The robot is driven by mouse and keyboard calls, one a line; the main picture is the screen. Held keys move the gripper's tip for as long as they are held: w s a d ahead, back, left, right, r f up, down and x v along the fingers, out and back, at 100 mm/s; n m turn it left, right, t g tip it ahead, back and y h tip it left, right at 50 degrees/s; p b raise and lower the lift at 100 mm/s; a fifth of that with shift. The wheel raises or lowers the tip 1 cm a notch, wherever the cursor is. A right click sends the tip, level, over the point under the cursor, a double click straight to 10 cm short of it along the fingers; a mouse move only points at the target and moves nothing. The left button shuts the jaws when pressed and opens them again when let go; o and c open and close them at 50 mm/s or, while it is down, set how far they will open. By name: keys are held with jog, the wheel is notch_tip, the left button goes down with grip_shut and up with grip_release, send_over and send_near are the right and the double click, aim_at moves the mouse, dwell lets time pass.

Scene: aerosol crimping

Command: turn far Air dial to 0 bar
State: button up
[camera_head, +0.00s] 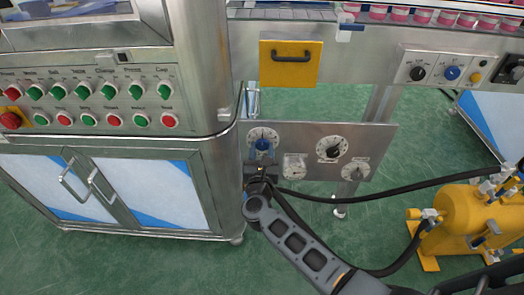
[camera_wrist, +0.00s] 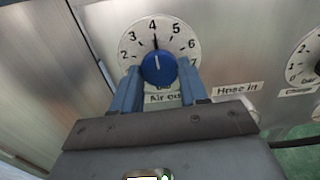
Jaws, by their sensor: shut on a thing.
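The Air dial (camera_wrist: 152,38) is a round white scale with a blue knob (camera_wrist: 158,68) at its centre. Its label below begins "Air" and is partly hidden by my gripper. Numbers from 2 to 7 show; the lower part of the scale is covered. The mark on the knob points up, near 4. In the head view the dial (camera_head: 263,134) is at the upper left of a steel panel (camera_head: 300,140). My gripper (camera_wrist: 158,72) is shut on the blue knob, one blue finger on each side.
Black hoses run from near the panel to a yellow tank (camera_head: 468,215) at right. A steel cabinet (camera_head: 120,190) with buttons stands close at left.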

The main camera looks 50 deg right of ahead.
jog(key=shift+n, duration=0.4)
jog(key=n+p, duration=0.1)
jog(key=n, duration=0.2)
jog(key=shift+r, duration=0.1)
jog(key=n+p, duration=0.2)
jog(key=n, duration=0.1)
jog(key=shift+n, duration=0.3)
jog(key=n+p, duration=0.2)
jog(key=n, duration=0.2)
jog(key=shift+s+n, duration=0.1)
jog(key=shift+n, duration=0.2)
jog(key=n+p, duration=0.1)
jog(key=n, duration=0.2)
jog(key=shift+r+n+p, duration=0.1)
jog(key=shift+n+p, duration=0.2)
jog(key=n+p, duration=0.2)
jog(key=n, duration=0.3)
jog(key=shift+n, duration=0.3)
jog(key=n+p, duration=0.2)
jog(key=n, duration=0.3)
jog(key=shift+n, duration=0.4)
